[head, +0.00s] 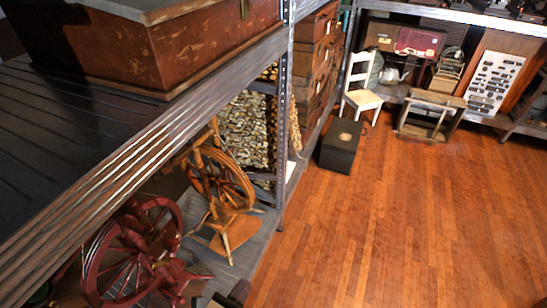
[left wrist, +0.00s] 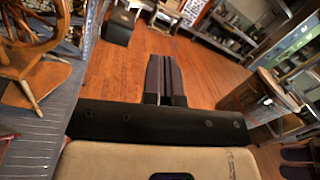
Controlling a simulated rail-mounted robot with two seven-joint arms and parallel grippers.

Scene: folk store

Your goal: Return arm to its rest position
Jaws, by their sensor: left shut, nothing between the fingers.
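My left gripper (left wrist: 163,60) shows in the left wrist view. Its two dark fingers lie side by side, shut with nothing between them, over the wooden floor. In the head view only a small dark part shows at the bottom edge, left of the middle, and I cannot tell for sure that it is my left gripper. My right gripper is in neither view.
A metal shelf (head: 150,150) fills the left, with a painted chest (head: 185,45) on top. Spinning wheels (head: 222,180) stand on its lower level. A dark box (head: 341,146) and white chair (head: 361,85) stand beyond. The wooden floor (head: 400,220) at right is clear.

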